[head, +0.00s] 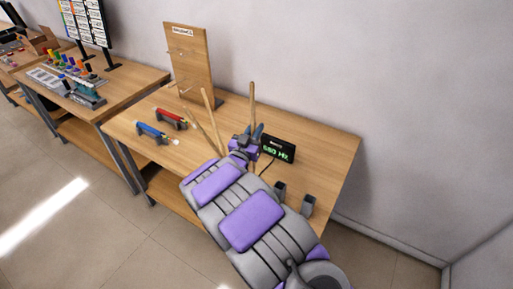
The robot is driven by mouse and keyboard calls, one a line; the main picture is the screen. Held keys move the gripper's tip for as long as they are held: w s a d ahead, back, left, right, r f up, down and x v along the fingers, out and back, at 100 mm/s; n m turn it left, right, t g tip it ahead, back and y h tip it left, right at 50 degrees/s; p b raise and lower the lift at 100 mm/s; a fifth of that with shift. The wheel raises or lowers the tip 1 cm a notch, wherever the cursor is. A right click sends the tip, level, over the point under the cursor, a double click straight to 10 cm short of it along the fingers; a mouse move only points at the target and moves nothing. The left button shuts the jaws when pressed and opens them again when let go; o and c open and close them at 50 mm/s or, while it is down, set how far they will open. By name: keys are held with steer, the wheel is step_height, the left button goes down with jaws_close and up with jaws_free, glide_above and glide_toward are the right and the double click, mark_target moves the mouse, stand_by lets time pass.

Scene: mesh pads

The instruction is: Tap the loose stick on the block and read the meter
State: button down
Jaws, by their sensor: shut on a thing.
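My gripper (247,141), purple and grey, is over the right part of the wooden table. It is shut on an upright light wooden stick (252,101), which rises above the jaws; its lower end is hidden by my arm. Two more wooden sticks show left of the gripper: one steep (208,106), one leaning further left (196,125). My arm hides their lower ends. The black meter (278,149) stands just right of the gripper with green digits that look like 680 Hz, though they are small. I cannot make out the block.
A red-ended tool (170,118) and a blue-ended tool (152,131) lie on the table (325,150) at left. A wooden peg board (188,62) stands at the back. Two grey holders (280,190) (308,205) stand near the front right. The table's right end is clear.

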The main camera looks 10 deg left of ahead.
steer(key=shift+w+a+f+t+y+b, duration=0.2)
steer(key=shift+w+a+t+y+b, duration=0.1)
steer(key=shift+w+b, duration=0.35)
step_height(320, 180, down, 4)
steer(key=shift+r+b, duration=0.1)
steer(key=shift+b, duration=0.8)
step_height(320, 180, up, 2)
steer(key=shift+r+p, duration=0.2)
steer(key=shift+p, duration=0.8)
steer(key=shift+w+d, duration=0.1)
stand_by(0.6)
